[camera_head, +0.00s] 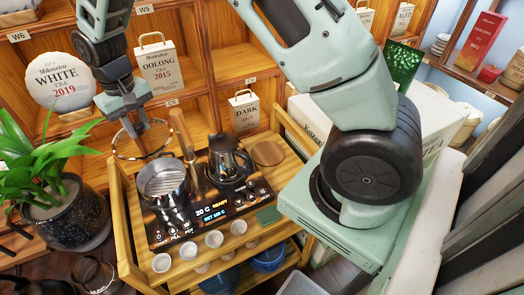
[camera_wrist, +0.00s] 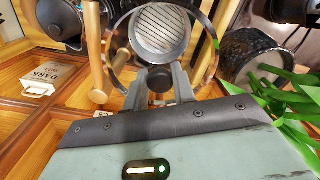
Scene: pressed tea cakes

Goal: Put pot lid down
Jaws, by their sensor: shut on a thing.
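The pot lid (camera_head: 123,157) is a clear disc with a dark metal rim. My gripper (camera_head: 142,128) is shut on the lid's dark knob and holds it in the air, up and to the left of the pot. The metal pot (camera_head: 163,184) stands uncovered on the left of a black cooker (camera_head: 208,212), with a ridged inside. In the wrist view my gripper (camera_wrist: 159,82) has its fingers on both sides of the knob (camera_wrist: 159,76). The lid's rim (camera_wrist: 207,64) frames the pot (camera_wrist: 160,35), seen through the clear disc. The lid is apart from the pot.
A dark kettle (camera_head: 228,163) stands right of the pot, with wooden-handled tools (camera_head: 181,128) close behind the pot. Several small cups (camera_head: 214,239) line the cart's front. A round wooden mat (camera_head: 267,153) lies bare at right. A potted plant (camera_head: 60,205) stands left.

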